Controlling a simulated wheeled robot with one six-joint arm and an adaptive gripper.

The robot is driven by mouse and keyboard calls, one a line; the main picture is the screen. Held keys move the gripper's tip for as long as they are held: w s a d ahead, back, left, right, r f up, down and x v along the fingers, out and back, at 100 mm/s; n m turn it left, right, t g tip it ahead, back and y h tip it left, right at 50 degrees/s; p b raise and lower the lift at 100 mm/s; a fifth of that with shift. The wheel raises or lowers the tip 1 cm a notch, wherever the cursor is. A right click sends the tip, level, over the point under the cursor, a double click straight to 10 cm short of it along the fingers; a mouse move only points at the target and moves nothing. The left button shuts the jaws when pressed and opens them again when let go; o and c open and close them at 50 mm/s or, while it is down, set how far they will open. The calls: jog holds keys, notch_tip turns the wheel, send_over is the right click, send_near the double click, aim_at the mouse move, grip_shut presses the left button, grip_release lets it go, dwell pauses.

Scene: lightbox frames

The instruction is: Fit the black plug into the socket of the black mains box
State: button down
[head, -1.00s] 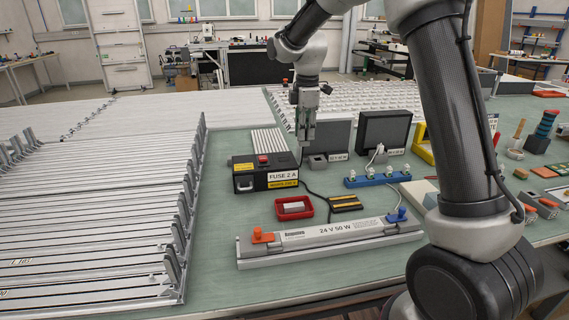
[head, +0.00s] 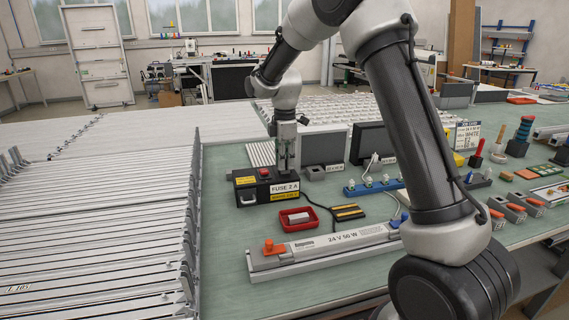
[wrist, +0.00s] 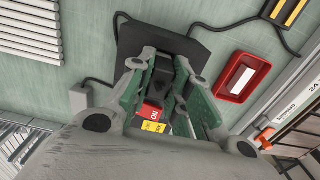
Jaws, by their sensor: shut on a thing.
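The black mains box (head: 262,193) with a "FUSE 2 A" label and a red switch (head: 264,172) stands on the green bench. My gripper (head: 286,168) points down at the right end of the box. In the wrist view my gripper (wrist: 168,72) is shut on the black plug (wrist: 163,78), which sits between the green-grey fingers above the dark box (wrist: 185,45). The red switch (wrist: 151,111) and yellow label lie close by the fingers. The socket is hidden under the plug and fingers. I cannot tell whether the plug touches or enters it.
A red tray (head: 299,228) with a pale block lies in front of the box. A black cable runs to a black-and-yellow piece (head: 348,212). A long 24 V unit (head: 335,241) lies nearer. Dark panels and a blue strip (head: 372,187) stand to the right.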

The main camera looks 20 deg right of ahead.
jog(key=shift+f, duration=0.4)
jog(key=shift+f, duration=0.15)
jog(key=c, duration=1.3)
grip_release()
